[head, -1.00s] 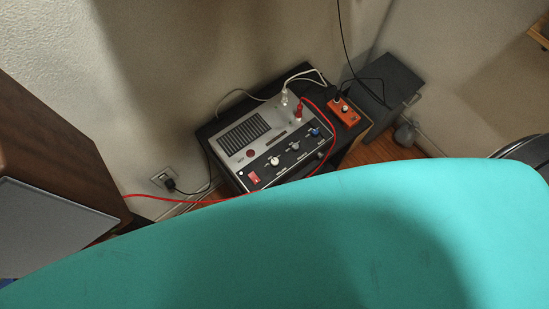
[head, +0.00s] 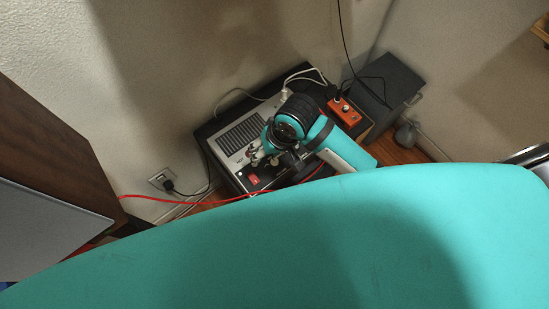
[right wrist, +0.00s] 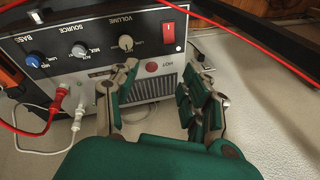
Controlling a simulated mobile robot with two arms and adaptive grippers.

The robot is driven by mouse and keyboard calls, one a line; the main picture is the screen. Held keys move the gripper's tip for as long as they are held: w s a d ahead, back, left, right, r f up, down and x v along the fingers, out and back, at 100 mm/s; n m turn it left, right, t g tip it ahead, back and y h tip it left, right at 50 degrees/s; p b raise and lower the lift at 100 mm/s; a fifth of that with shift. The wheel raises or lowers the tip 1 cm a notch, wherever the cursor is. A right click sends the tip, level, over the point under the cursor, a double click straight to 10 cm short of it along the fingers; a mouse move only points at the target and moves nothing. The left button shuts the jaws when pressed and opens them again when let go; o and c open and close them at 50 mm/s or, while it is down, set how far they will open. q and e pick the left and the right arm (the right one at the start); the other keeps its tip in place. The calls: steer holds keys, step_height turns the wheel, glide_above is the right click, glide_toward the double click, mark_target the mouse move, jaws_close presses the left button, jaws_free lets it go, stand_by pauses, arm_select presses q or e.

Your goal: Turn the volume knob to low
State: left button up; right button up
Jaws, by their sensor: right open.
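The amplifier-like box (head: 225,125) has a grey top and a black control panel. In the right wrist view its panel (right wrist: 95,32) appears upside down. The pale volume knob (right wrist: 126,43) sits under the word VOLUME, between the SOURCE knob (right wrist: 79,49) and the red switch (right wrist: 168,33). Its exact pointer angle is too small to read. My right gripper (right wrist: 161,68) is open and empty in front of the panel. Its left-hand finger in that view is close to the volume knob; contact cannot be told. In the head view my right gripper (head: 263,155) and wrist cover most of the knobs.
An orange box (head: 344,112) and a dark case (head: 390,85) stand beside the box. The wall is close behind. A wooden cabinet (head: 45,130) is at left.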

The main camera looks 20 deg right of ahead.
mark_target(275, 161)
step_height(275, 161, up, 5)
steer(key=w+d+m+g+h, duration=0.2)
steer(key=d+m+h, duration=0.1)
step_height(275, 161, down, 17)
steer(key=shift+w+r+b, duration=0.15)
steer(key=shift+b, duration=0.35)
jaws_close()
